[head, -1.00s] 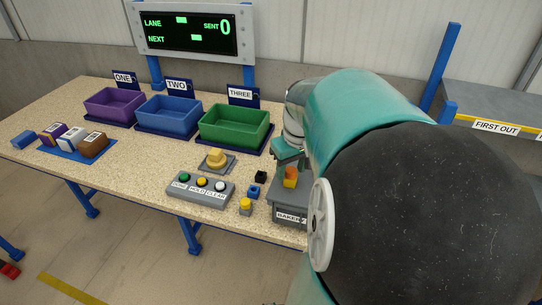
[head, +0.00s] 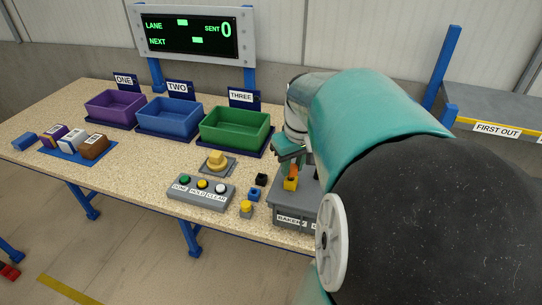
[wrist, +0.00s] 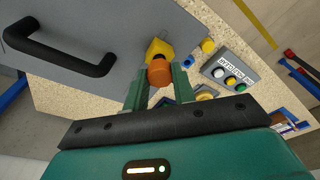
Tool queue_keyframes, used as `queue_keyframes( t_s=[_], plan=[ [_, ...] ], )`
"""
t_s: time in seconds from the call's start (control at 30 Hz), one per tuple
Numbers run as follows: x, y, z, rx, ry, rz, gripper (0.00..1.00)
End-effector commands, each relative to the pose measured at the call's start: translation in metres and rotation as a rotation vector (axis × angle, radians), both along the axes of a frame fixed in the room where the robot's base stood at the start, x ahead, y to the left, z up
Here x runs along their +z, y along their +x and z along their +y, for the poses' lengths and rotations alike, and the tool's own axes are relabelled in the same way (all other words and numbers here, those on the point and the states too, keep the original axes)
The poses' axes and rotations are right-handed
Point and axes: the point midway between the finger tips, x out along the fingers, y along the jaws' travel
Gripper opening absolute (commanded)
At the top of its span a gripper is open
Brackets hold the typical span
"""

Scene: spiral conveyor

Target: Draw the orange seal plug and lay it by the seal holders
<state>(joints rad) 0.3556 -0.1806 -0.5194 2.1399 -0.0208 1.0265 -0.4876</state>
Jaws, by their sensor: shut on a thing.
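The orange seal plug (wrist: 159,73) is between the fingers of my gripper (wrist: 160,92) in the wrist view. My gripper is shut on it. The plug's end is at a yellow socket (wrist: 156,47) with a dark opening; I cannot tell whether it is fully clear of it. In the head view the plug (head: 294,170) is just above the yellow socket (head: 290,184), below my gripper (head: 288,157). A small black block (head: 261,179) and a blue block (head: 254,194) stand left of it. I cannot tell which pieces are the seal holders.
The socket is on a grey box labelled BAKERY (head: 290,220), with a black handle (wrist: 65,50). A yellow-topped piece (head: 246,207) and a button panel (head: 201,193) stand to its left. Purple (head: 115,104), blue (head: 168,114) and green bins (head: 235,130) line the back.

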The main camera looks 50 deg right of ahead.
Motion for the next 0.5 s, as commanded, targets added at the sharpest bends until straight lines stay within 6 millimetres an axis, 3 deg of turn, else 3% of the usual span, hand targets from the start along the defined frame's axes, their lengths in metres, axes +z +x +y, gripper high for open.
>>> queue_keyframes(
  t_s=[0.5],
  plan=[
    [0.019, 0.0, 0.0, 0.0, 0.0, 0.0, 0.0]
  ],
)
